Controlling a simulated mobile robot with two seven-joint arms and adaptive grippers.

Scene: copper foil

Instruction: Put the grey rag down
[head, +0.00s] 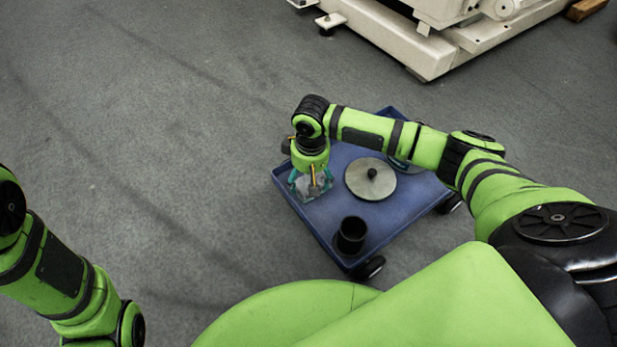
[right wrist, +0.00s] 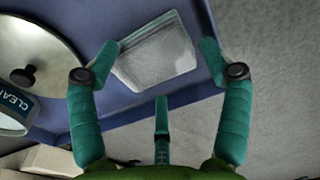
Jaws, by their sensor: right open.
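The grey rag (right wrist: 158,54) looks like a folded pale square. In the right wrist view it lies on the blue cart top (right wrist: 115,16) near its edge, between the spread fingers of my right gripper (right wrist: 159,68). The fingers are open; the left fingertip is close to the rag's edge, and I cannot tell if it touches. In the head view my right gripper (head: 312,184) points down over the left corner of the blue cart (head: 330,200), with the rag partly hidden beneath it. My left arm shows at the lower left, but its gripper is out of frame.
A round metal lid with a dark knob (head: 371,180) sits on the cart, right of the gripper. A black cup (head: 351,235) stands near the cart's front. A container with lettering (right wrist: 14,112) is beside the lid. A white machine (head: 430,40) stands behind; the floor left is clear.

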